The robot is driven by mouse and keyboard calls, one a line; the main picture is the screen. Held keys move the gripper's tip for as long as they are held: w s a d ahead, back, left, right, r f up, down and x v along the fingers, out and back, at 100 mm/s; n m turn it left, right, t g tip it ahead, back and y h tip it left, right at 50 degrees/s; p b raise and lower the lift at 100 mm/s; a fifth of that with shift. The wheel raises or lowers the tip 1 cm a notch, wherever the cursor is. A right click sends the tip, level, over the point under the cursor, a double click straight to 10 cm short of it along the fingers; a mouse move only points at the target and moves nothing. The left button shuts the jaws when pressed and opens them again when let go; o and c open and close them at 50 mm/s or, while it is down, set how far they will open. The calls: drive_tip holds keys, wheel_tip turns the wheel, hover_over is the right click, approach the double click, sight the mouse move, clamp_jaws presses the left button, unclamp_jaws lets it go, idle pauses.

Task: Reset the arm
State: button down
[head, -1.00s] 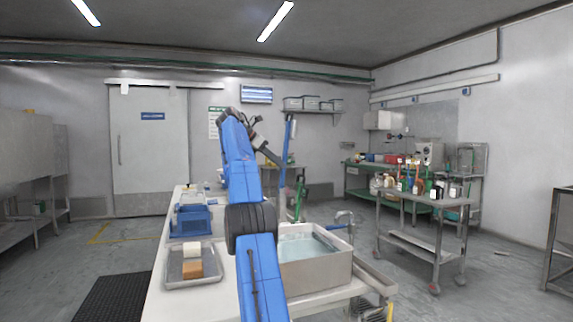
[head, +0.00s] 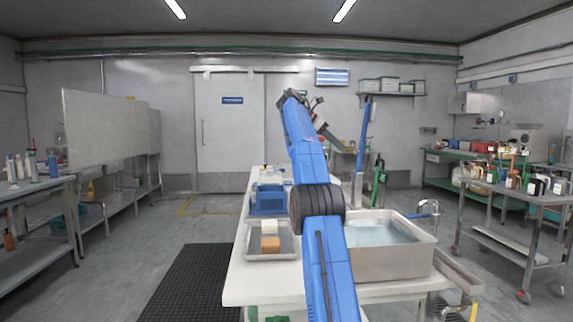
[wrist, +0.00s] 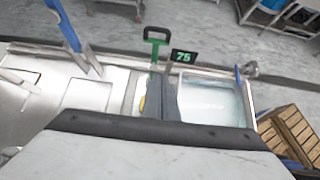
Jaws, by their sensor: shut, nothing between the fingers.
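My blue arm is raised over the white counter in the head view. It bends at a dark ribbed joint, and its upper part folds over at the top. My gripper (head: 342,147) hangs from there, pointing down to the right, small and partly hidden by the arm. In the wrist view my gripper (wrist: 163,88) shows its narrow grey fingers close together, shut with nothing between them. They are in front of the counter and sink area and touch nothing that I can make out.
The white counter (head: 235,292) holds a tray (head: 284,254) with two small blocks, a blue bin (head: 267,200) and a steel water basin (head: 400,262). A wooden crate (wrist: 293,135) shows at right in the wrist view. Floor left of the counter is clear around a black mat (head: 190,285).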

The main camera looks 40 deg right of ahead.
drive_tip(key=s+a+m+t, duration=0.1)
drive_tip(key=a+t, duration=0.3)
drive_tip(key=a, duration=1)
drive_tip(key=s+a+f+m+t+y, duration=0.1)
drive_tip(key=s+a+f, duration=0.3)
drive_tip(key=a, duration=0.4)
drive_tip(key=s+a+f+m+t+y, duration=0.1)
drive_tip(key=s+a+f+m+t, duration=0.2)
drive_tip(key=a, duration=0.5)
drive_tip(key=s+a+f+m+t+y, duration=0.1)
drive_tip(key=s+a+f+m+y, duration=0.2)
drive_tip(key=s+a+f, duration=0.9)
drive_tip(key=s+a+f+m+y, duration=0.3)
drive_tip(key=s+a+f, duration=0.8)
drive_tip(key=s+f, duration=0.5)
wheel_tip(320, 180, down, 4)
drive_tip(key=shift+a+f+m+t+y, duration=0.15)
drive_tip(key=shift+a+m+t+y, duration=0.15)
drive_tip(key=shift+a+m+t, duration=0.1)
drive_tip(key=shift+s, duration=0.15)
